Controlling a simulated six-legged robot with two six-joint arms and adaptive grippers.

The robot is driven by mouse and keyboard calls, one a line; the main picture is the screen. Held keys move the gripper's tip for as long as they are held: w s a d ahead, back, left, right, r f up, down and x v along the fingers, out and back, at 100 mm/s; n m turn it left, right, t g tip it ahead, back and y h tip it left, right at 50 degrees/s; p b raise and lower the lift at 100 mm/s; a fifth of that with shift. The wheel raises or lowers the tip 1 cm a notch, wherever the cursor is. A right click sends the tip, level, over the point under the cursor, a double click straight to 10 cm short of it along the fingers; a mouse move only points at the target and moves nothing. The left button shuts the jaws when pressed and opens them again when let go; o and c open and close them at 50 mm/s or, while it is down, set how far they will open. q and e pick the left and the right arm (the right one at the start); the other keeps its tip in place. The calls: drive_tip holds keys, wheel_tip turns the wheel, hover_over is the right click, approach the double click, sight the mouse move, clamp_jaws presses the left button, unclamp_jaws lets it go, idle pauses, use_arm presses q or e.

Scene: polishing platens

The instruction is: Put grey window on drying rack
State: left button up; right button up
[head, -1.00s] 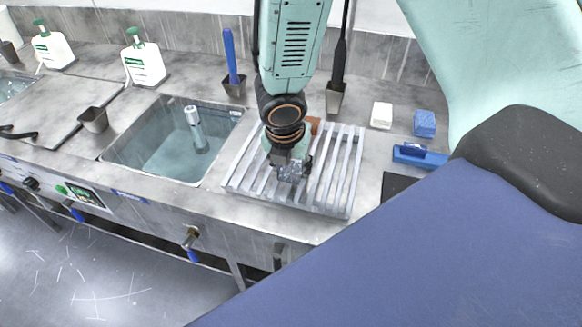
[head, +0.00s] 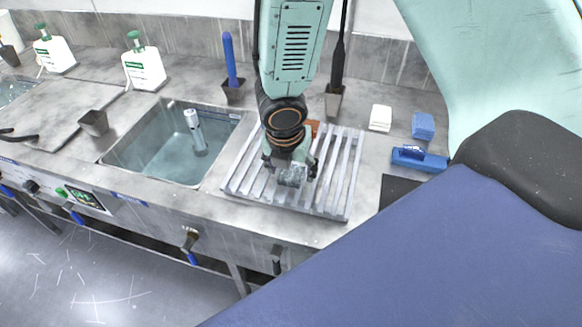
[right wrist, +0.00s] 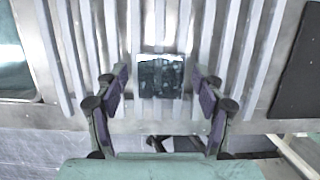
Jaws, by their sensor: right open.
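The grey window (head: 292,176) is a small dark grey, speckled square piece. It is at the slats of the drying rack (head: 340,190), near the rack's middle. In the right wrist view the window (right wrist: 161,76) shows between my fingers, with a gap on each side. My right gripper (head: 290,166) is open just above the rack, its fingers apart around the window. It also shows open in the right wrist view (right wrist: 160,78). Part of the rack is hidden behind my right arm. My left gripper is not in view.
A sink (head: 165,150) with water and a standing cylinder (head: 195,131) is left of the rack. A white block (head: 380,118), a blue sponge-like block (head: 423,126) and a blue tool (head: 419,158) lie to the right. A dark mat (head: 398,191) lies beside the rack.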

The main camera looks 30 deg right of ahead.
drive_tip(key=p+v, duration=0.9)
drive_tip(key=v, duration=0.3)
drive_tip(key=shift+r+p, duration=0.15)
drive_tip(key=shift+p, duration=0.25)
drive_tip(key=shift+w+a, duration=0.1)
drive_tip(key=shift+w, duration=0.05)
